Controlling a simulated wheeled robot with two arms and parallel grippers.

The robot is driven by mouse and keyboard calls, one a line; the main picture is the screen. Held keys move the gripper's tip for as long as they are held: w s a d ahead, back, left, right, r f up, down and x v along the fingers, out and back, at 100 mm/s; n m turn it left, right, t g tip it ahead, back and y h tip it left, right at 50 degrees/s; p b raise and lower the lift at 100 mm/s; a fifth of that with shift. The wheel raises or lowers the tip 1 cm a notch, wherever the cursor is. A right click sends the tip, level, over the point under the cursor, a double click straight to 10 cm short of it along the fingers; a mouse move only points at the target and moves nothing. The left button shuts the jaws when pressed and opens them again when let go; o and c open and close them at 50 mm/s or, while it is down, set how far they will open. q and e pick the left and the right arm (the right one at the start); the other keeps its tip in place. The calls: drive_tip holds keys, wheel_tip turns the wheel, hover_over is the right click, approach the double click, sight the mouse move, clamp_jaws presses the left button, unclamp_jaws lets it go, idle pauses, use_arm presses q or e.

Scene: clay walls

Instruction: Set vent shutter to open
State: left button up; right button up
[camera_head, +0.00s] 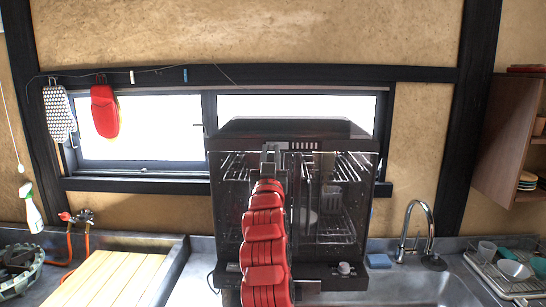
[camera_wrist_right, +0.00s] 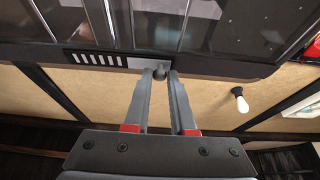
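The dishwasher-like appliance (camera_head: 232,190) with a dark frame stands at the back of the counter. A row of pale vent slots (camera_head: 302,146) is on its top edge; the slots also show in the right wrist view (camera_wrist_right: 95,59). A small grey rounded knob (camera_wrist_right: 160,71) sits beside the slots in the right wrist view. My right gripper (camera_head: 270,153) is raised to this top edge. In the wrist view its fingertips (camera_wrist_right: 160,77) stand apart on either side of the knob; whether they press on it is unclear. My left gripper is out of view.
A chrome faucet (camera_head: 415,229) and a dish rack (camera_head: 505,277) are at the right. A wooden board (camera_head: 110,280) lies on the left. A red mitt (camera_head: 104,110) hangs by the window. My red right arm hides part of the appliance's front.

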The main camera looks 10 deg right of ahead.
drive_tip(key=o, duration=0.4)
drive_tip(key=shift+a, duration=0.25)
drive_tip(key=shift+d, duration=0.1)
drive_tip(key=shift+s+f, duration=0.3)
drive_tip(key=shift+s, duration=0.05)
drive_tip(key=b+v, duration=0.4)
drive_tip(key=v, duration=1.2)
drive_tip(key=shift+s+a+b, duration=0.25)
drive_tip(key=shift+b, duration=0.15)
